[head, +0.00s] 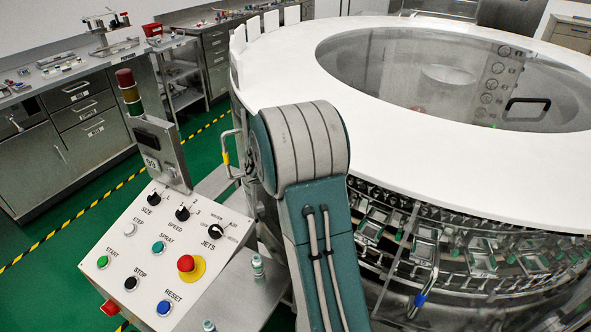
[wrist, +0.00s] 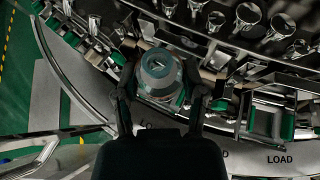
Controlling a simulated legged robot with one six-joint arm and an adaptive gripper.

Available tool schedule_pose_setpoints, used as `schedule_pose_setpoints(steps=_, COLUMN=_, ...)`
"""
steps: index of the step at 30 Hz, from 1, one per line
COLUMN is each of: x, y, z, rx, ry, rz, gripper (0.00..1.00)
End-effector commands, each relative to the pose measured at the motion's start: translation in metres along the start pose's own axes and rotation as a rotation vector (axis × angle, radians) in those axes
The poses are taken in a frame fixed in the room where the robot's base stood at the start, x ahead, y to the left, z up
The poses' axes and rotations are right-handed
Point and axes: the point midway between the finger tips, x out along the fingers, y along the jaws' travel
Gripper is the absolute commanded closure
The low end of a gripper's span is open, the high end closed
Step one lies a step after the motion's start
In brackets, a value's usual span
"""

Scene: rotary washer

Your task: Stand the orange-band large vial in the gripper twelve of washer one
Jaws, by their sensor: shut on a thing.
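In the wrist view my gripper (wrist: 163,92) is shut on a clear, grey-green vial (wrist: 161,68), seen from above with its round end toward the camera. The gripper's number is not readable. In the head view the washer (head: 400,165) fills the right side, with a row of green-padded grippers (head: 425,246) below its white top. My arm hides my gripper and the vial there.
Another washer gripper (wrist: 268,122) is to the right, above a LOAD label (wrist: 279,159). Steel nozzles or cups (wrist: 247,14) line the ring's inner side. A control panel (head: 160,250) and a steel shelf with small vials (head: 257,266) stand left of my arm. A blue-grip handle (head: 420,299) projects from the washer.

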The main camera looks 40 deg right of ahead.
Motion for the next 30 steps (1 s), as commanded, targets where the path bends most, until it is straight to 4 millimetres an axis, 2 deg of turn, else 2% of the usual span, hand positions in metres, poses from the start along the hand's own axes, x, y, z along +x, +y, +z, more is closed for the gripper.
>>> schedule_pose_setpoints(steps=3, x=0.010, y=0.000, z=-0.017, rx=-0.003, ry=0.003, rz=-0.002, gripper=0.88)
schedule_pose_setpoints(steps=15, x=0.016, y=-0.002, z=-0.020, rx=0.000, ry=0.001, rz=0.000, gripper=0.88)
schedule_pose_setpoints(steps=16, x=0.016, y=-0.002, z=-0.020, rx=0.000, ry=0.000, rz=0.000, gripper=0.41)
schedule_pose_setpoints(steps=18, x=0.016, y=-0.002, z=-0.020, rx=0.000, ry=0.000, rz=0.000, gripper=0.11)
schedule_pose_setpoints(steps=30, x=0.016, y=-0.002, z=-0.019, rx=0.000, ry=0.000, rz=0.000, gripper=0.11)
